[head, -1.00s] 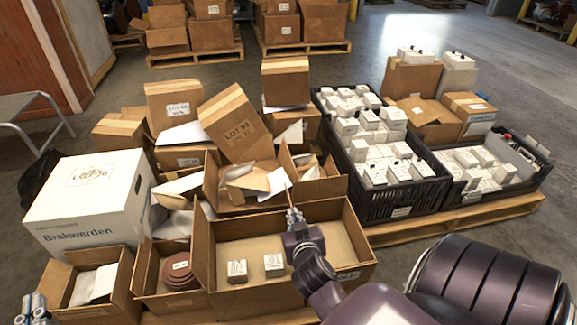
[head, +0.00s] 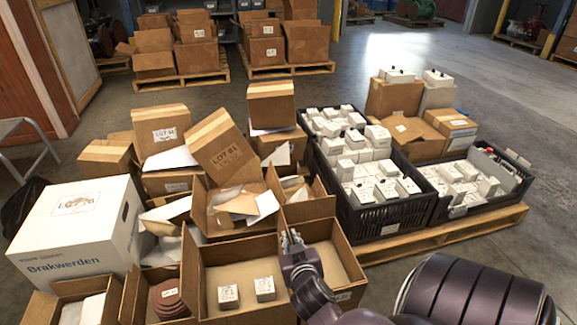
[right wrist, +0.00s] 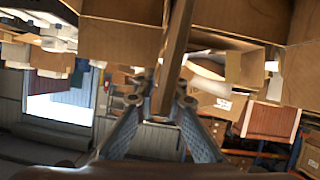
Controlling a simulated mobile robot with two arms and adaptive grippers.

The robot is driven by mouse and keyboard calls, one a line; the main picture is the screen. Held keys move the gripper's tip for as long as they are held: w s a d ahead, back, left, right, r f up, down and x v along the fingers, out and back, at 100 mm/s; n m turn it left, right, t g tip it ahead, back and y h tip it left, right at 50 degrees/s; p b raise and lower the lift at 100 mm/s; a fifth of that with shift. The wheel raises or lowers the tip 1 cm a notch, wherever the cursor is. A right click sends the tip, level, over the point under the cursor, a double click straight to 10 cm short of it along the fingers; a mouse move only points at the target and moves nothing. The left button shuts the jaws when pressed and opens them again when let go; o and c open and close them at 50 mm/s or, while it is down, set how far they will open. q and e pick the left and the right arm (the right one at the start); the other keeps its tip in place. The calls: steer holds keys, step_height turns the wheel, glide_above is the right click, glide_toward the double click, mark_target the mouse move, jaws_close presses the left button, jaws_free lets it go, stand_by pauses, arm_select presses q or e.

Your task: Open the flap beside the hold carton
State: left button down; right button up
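No carton has a readable "hold" label. An open carton (head: 192,285) at the front holds two small white boxes (head: 265,288). Behind it stands an open carton with raised flaps (head: 238,187), and a smaller open carton (head: 313,209) stands to its right. My right gripper (head: 291,238) is over the front carton, near its back wall. In the right wrist view a narrow brown cardboard strip (right wrist: 176,40), seen edge-on, runs between the right gripper's fingers. Whether they touch it is unclear. My left gripper is out of view.
A tilted lot-labelled carton (head: 222,150) leans behind the open cartons. A white Brakwerden box (head: 75,262) stands left. Black crates (head: 383,222) of white boxes stand on a pallet (head: 440,238) at right. Loaded pallets stand at the back, with clear floor before them.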

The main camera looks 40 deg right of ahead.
steer(key=shift+o, duration=0.7)
steer(key=shift+w+a, duration=0.1)
step_height(320, 180, up, 10)
steer(key=shift+a, duration=0.1)
stand_by(0.3)
